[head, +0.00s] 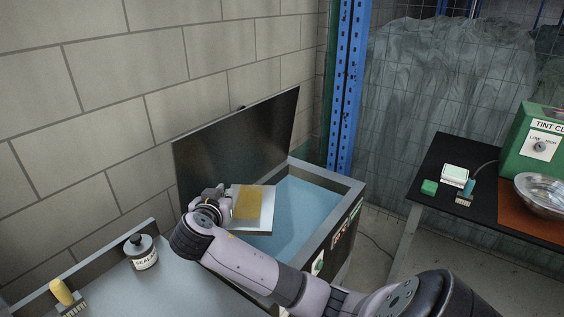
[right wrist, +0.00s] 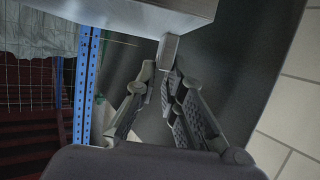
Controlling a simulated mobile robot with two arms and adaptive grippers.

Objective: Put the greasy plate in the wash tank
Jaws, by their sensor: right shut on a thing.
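The greasy plate (head: 266,213) is a pale square plate with a yellow-brown patch on its face. My right gripper (head: 226,195) is shut on its left edge side and holds it over the left part of the wash tank (head: 341,188). The tank is a grey open box with blue liquid, and its dark lid (head: 235,135) stands raised behind. In the right wrist view, the fingers of my right gripper (right wrist: 168,72) close on a small grey tab (right wrist: 170,50) joined to the plate (right wrist: 130,12). The plate seems to be above the liquid. My left gripper is not in view.
A blue post (head: 346,85) rises behind the tank. The black table (head: 446,153) at right holds a green block, a brush and a metal bowl (head: 543,192).

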